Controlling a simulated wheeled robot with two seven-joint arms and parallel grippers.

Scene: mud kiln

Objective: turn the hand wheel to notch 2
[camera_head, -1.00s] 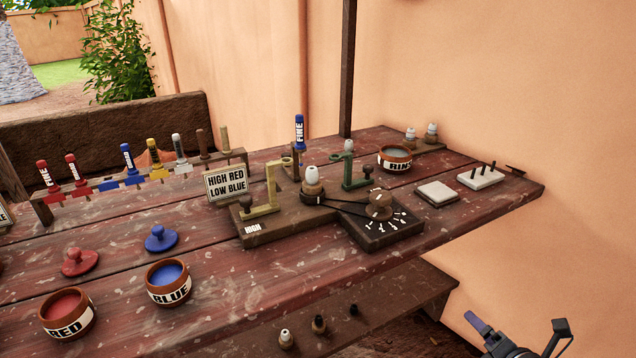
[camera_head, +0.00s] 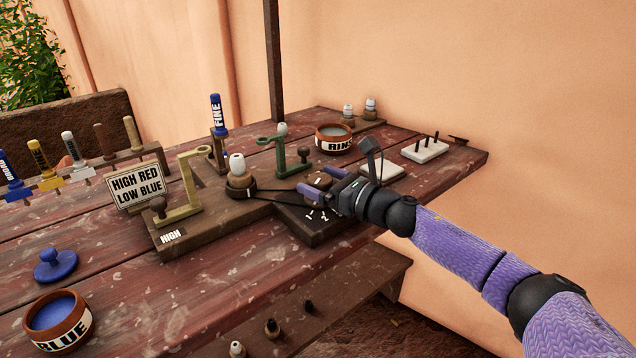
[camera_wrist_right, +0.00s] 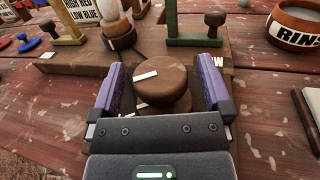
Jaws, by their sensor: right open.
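The hand wheel (camera_head: 318,179) is a brown wooden knob at the right end of the dark wooden base, partly hidden by my right gripper (camera_head: 324,184). In the right wrist view the wheel (camera_wrist_right: 160,82) has a white mark pointing to the left and sits between the two purple fingers of the gripper (camera_wrist_right: 163,76). The fingers are open, one on each side; whether they touch it I cannot tell. My left gripper is out of view.
A belt runs from the wheel to a spindle (camera_head: 238,172) with a white tip. A green post (camera_head: 281,155) and a yellow post (camera_head: 190,184) stand nearby. The HIGH RED LOW BLUE sign (camera_head: 138,187) is left. The RINSE pot (camera_head: 333,139) and a pegged white block (camera_head: 425,150) are behind.

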